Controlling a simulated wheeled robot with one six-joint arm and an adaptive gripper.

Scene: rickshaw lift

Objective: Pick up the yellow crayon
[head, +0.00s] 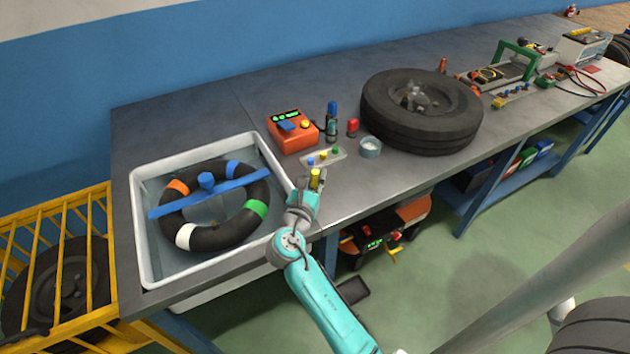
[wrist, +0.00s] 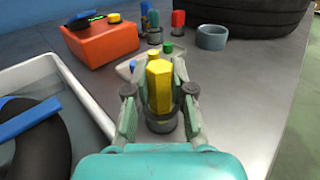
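The yellow crayon (head: 315,177) is a thick six-sided stick that stands upright near the front edge of the bench. In the wrist view the crayon (wrist: 159,82) sits between my two fingers, with a dark grey round holder or base (wrist: 161,120) around its lower end. My gripper (head: 305,196) is at the crayon, and its fingers (wrist: 160,80) flank it closely on both sides. I cannot tell whether both fingers press on it. The crayon's lower part is hidden by my gripper in the head view.
A small tray (head: 340,156) with blue, yellow and green pieces lies just behind. An orange device (head: 293,132), a blue-capped bottle (head: 331,120), a grey ring (head: 370,147) and a tyre (head: 420,110) stand beyond. A white basin (head: 150,250) is close on the left.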

